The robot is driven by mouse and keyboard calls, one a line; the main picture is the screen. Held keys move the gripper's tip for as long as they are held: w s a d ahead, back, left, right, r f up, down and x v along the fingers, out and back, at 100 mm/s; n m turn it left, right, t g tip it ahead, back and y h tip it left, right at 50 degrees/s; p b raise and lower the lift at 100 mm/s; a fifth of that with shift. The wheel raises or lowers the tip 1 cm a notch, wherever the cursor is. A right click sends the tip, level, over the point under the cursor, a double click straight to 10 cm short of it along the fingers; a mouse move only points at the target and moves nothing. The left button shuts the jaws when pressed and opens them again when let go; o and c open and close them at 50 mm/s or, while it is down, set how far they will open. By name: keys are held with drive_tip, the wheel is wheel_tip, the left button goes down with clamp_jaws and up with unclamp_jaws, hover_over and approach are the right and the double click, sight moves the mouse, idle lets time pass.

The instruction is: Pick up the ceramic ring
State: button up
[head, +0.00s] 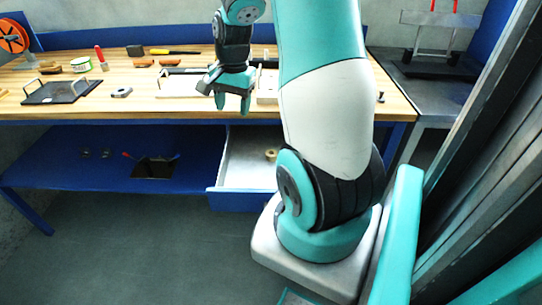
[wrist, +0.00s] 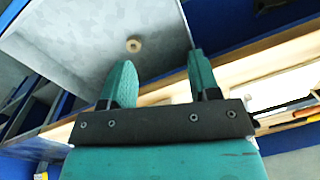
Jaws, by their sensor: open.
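The ceramic ring appears to be the small tan ring (head: 271,155) lying in the open drawer (head: 237,160) under the workbench. In the wrist view the ring (wrist: 133,45) lies on the grey drawer floor, apart from my fingers and just beyond the left fingertip. My gripper (head: 232,103) points down near the bench's front edge, higher than the drawer. It is open, with nothing between its fingers (wrist: 160,62). My own arm hides the right part of the drawer in the head view.
The wooden workbench (head: 150,105) holds a black tray (head: 62,92), a metal nut-like piece (head: 121,92) and several tools. Its front edge overhangs the back of the drawer. A blue lower shelf (head: 80,180) lies left of the drawer. The floor in front is clear.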

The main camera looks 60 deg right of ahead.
drive_tip(key=s+d+f+m, duration=0.4)
drive_tip(key=s+d+m, duration=0.1)
drive_tip(key=d, duration=0.5)
drive_tip(key=shift+m+g+h, duration=0.3)
drive_tip(key=shift+m+g, duration=0.1)
drive_tip(key=f, duration=1.1)
drive_tip(key=shift+s, duration=0.35)
wheel_tip(320, 180, down, 6)
drive_tip(key=shift+f, duration=0.25)
drive_tip(key=shift+c, duration=0.2)
drive_tip(key=c, duration=0.8)
